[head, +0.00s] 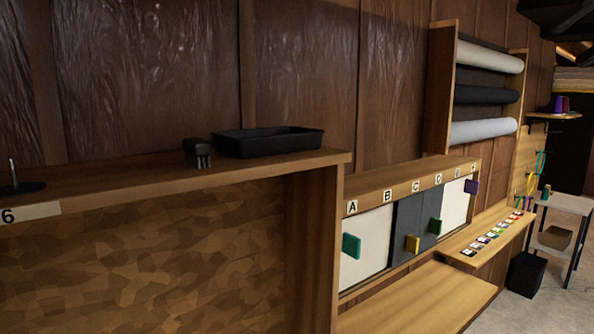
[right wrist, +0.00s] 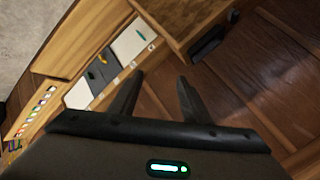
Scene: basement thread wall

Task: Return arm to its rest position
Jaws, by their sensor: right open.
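My right gripper (right wrist: 161,80) shows in the right wrist view, with its two dark fingers apart and nothing between them. It is in the air, with the wood-panelled wall and the cabinet beyond it. I cannot make out my right arm or gripper clearly in the head view. My left gripper is in neither view.
A black tray (head: 268,142) and a small black pronged object (head: 198,153) sit on the shelf (head: 110,183). To the right is a cabinet with lettered panels (head: 367,239) and coloured handles. Rolls (head: 487,95) hang beyond it. A side table (head: 566,203) stands far right.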

